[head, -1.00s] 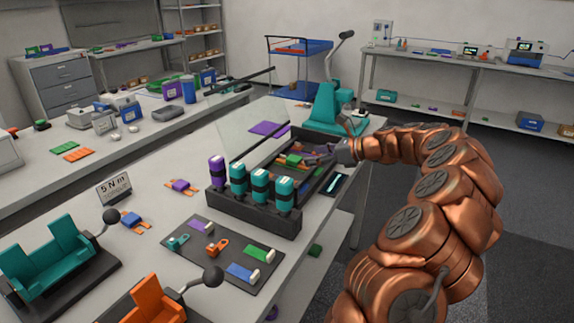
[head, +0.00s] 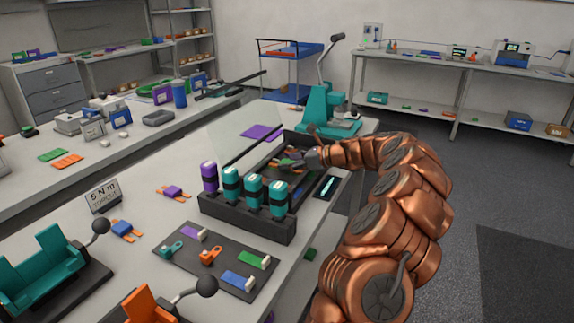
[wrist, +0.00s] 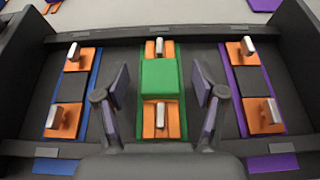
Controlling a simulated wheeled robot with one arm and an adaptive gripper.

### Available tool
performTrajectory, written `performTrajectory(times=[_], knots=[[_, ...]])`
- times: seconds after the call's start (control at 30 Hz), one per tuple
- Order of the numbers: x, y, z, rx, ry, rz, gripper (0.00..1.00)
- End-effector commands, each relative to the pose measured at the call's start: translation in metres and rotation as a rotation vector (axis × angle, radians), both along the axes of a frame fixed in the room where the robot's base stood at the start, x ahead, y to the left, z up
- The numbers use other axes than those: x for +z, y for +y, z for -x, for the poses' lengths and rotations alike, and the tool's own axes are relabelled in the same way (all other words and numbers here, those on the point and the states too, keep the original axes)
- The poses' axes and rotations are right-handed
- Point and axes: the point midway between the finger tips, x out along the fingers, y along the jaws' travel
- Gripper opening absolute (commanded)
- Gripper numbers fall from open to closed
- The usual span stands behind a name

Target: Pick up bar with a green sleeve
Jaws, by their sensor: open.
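The bar with a green sleeve (wrist: 160,78) lies in the middle of a dark tray in the wrist view, on a green strip. It has orange ends, each with a pale upright tab. My gripper (wrist: 160,103) is open, with one dark finger on each side of the bar. Gaps show between the fingers and the sleeve, and nothing is held. In the head view my gripper (head: 304,158) is over the tray (head: 262,183), and it partly hides the bar.
In the wrist view, orange-ended bars with dark middles lie left on blue (wrist: 71,88) and right on purple (wrist: 254,86). Dark tray walls stand at both sides. In the head view, a rack (head: 245,217) of teal and purple cells stands in front, and a teal press (head: 328,115) behind.

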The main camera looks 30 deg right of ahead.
Motion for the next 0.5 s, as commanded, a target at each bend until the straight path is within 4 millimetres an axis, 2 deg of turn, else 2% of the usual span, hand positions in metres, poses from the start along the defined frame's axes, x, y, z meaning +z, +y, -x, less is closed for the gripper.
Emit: performTrajectory(times=[0.17, 0.5], knots=[[0.0003, -0.0002, 0.0002, 0.000, -0.001, 0.000, 0.68], [0.0006, -0.0003, 0.0003, 0.000, -0.001, 0.000, 0.32]])
